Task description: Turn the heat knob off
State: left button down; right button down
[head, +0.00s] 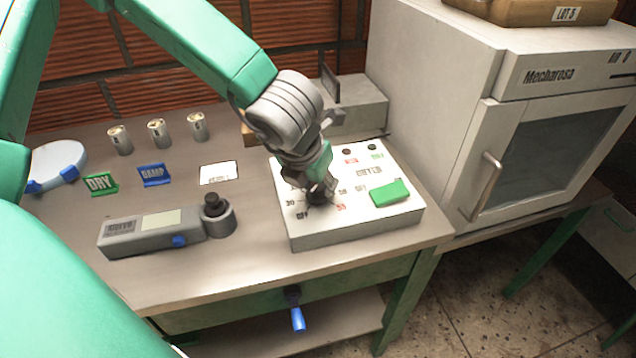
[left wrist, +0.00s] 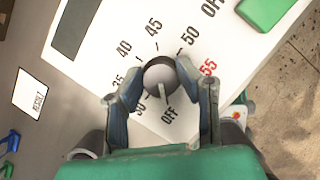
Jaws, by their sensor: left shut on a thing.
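The heat knob (left wrist: 160,76) is a round grey knob with a dark base on the white control panel (head: 350,236). A dial of numbers from the thirties to a red 55 surrounds it, with OFF at the bottom. In the left wrist view its pale pointer line points down, about toward the OFF label (left wrist: 168,116). My left gripper (left wrist: 161,84) is shut on the knob, one finger on each side. In the head view the left gripper (head: 317,186) reaches down onto the panel's left part and mostly hides the knob. My right gripper is not in view.
A green block (head: 390,193) sits on the panel right of the gripper. A grey meter (head: 150,232) lies left of the panel. Several small cans (head: 158,133) stand at the back. A white Mecharosa cabinet (head: 440,110) stands at the right. A blue-handled lever (head: 297,318) hangs below the table edge.

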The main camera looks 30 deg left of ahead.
pick_arm(q)
jog(key=c, duration=1.2)
grip_release()
jog(key=v, duration=1.2)
jog(key=shift+a, duration=0.1)
